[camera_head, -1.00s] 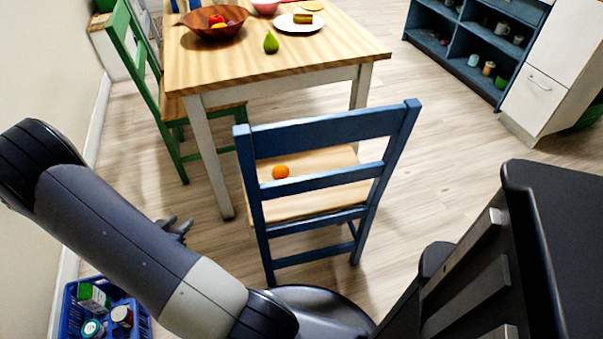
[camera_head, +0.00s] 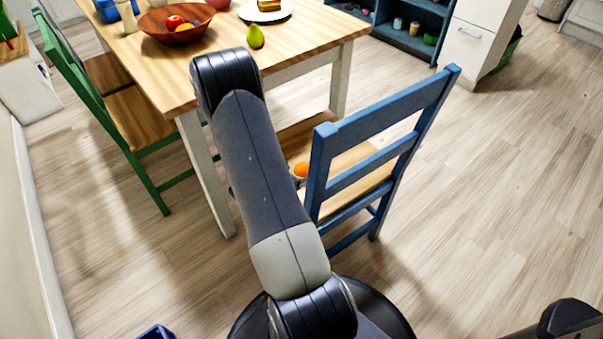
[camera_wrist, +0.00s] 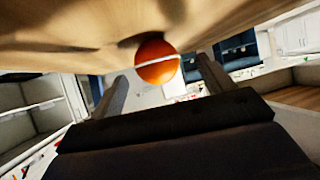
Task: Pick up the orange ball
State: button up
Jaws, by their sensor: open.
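The orange ball (camera_head: 300,170) rests on the wooden seat of the blue chair (camera_head: 385,135), near the backrest. In the wrist view the orange ball (camera_wrist: 156,54) appears between the two fingers of my gripper (camera_wrist: 162,69), near the fingertips, with space on both sides. The seat (camera_wrist: 60,30) fills the top of that view, so the picture looks inverted. My gripper is open and holds nothing. In the head view my arm hides most of the gripper beside the chair. I cannot tell whether a finger touches the seat.
A green chair (camera_head: 120,115) is at the left. Blue shelving (camera_head: 415,35) is at the back. The floor on the right is clear.

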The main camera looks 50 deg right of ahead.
jog(key=x, duration=0.2)
jog(key=shift+s+d+f, duration=0.1)
jog(key=shift+d+f, duration=0.05)
jog(key=shift+d, duration=0.25)
jog(key=shift+c, duration=0.6)
jog(key=c, duration=0.9)
